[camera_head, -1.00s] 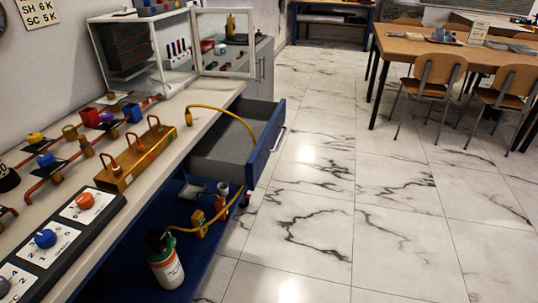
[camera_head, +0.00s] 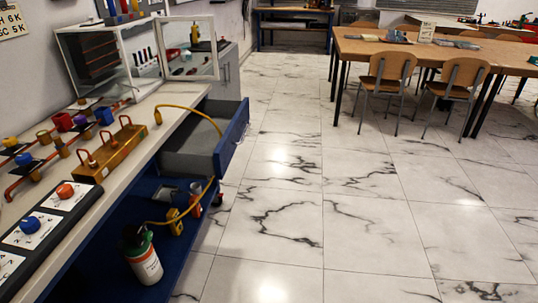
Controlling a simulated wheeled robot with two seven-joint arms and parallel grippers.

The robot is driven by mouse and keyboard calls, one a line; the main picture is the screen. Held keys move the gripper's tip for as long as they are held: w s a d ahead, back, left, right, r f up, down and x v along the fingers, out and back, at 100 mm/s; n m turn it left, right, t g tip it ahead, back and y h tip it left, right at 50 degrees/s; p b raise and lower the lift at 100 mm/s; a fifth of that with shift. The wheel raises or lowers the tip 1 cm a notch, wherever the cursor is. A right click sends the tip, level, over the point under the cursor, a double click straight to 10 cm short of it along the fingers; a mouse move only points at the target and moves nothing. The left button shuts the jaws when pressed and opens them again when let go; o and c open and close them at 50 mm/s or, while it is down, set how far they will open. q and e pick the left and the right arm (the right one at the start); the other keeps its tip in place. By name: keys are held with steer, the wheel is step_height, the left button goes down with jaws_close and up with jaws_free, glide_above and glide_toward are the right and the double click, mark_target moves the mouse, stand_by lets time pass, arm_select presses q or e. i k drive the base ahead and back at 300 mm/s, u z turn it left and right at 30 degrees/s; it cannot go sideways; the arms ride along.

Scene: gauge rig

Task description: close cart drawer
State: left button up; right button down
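The cart drawer (camera_head: 232,138) has a blue front with a metal handle on its outer face. It stands pulled out to the right from under the pale worktop of the cart (camera_head: 150,113), and its grey inside shows. A yellow hose (camera_head: 196,110) runs from the worktop over the drawer and its front. The yellow hose also shows below, by the lower shelf. Neither of my grippers is in view.
A gas cylinder (camera_head: 143,258) stands on the blue lower shelf, near a yellow device (camera_head: 175,221). A glass-doored cabinet (camera_head: 128,58) sits on the worktop. Marble floor (camera_head: 290,200) is clear right of the drawer. A table (camera_head: 440,52) with chairs (camera_head: 388,78) stands beyond.

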mark_target(196, 146)
steer(key=z, duration=0.15)
steer(key=i, duration=0.85)
steer(key=u, duration=0.25)
